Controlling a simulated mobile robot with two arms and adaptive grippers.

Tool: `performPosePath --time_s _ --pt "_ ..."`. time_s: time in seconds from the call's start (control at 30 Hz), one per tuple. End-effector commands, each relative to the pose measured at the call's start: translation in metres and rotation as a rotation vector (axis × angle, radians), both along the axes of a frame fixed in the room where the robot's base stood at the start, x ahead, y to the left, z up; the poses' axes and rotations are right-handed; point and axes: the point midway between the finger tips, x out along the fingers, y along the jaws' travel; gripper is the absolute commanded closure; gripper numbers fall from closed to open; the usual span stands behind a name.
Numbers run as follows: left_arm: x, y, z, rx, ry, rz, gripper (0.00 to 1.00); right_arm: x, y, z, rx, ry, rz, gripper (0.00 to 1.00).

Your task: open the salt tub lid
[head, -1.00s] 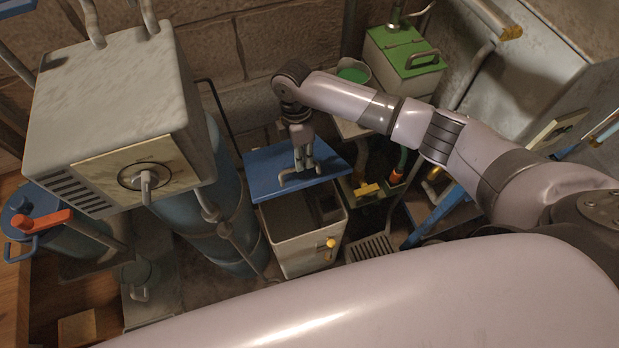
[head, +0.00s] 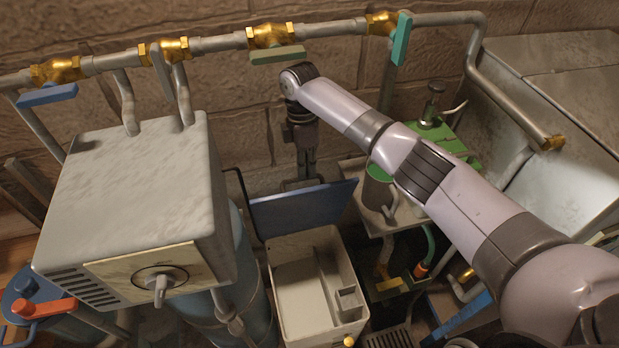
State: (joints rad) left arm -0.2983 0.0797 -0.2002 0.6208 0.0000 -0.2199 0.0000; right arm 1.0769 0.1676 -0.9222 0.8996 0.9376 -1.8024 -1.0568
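The salt tub (head: 347,262) is a pale box below the middle, with its inside showing, a divider and a small square compartment at right. Its blue lid (head: 305,210) stands steeply raised at the tub's back edge, underside towards me. My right gripper (head: 304,178) points down at the lid's upper edge, around the grey handle on the far side. The fingertips are partly hidden behind the lid, but the gripper appears shut on the handle. My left gripper is not in view.
A grey box (head: 130,200) with a dial stands close on the left, over a blue cylinder (head: 245,285). A pipe with brass valves (head: 270,36) crosses the wall behind. A green-topped container (head: 440,140) and a green-filled cup (head: 378,174) stand at right.

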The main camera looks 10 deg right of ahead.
Motion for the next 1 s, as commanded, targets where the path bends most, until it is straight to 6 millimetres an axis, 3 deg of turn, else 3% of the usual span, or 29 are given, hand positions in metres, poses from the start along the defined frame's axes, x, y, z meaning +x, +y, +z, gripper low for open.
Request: performPosePath --time_s 0.03,0.43,0.67,0.9,1.0 --pt "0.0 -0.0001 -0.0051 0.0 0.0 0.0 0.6 -0.0081 -0.0006 -0.0289 -0.007 0.022 0.001 1.0" --pt "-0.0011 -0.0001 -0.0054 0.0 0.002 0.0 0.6 -0.0077 -0.0003 -0.0285 -0.005 0.024 -0.001 1.0" --pt "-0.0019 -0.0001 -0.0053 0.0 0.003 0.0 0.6 -0.0076 -0.0002 -0.0284 -0.005 0.023 -0.002 0.83" --pt "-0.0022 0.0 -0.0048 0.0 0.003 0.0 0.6 -0.0076 -0.001 -0.0281 -0.008 0.023 -0.004 0.48" --pt "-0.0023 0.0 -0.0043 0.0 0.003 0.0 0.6 -0.0075 -0.0011 -0.0276 -0.008 0.023 -0.004 0.39"
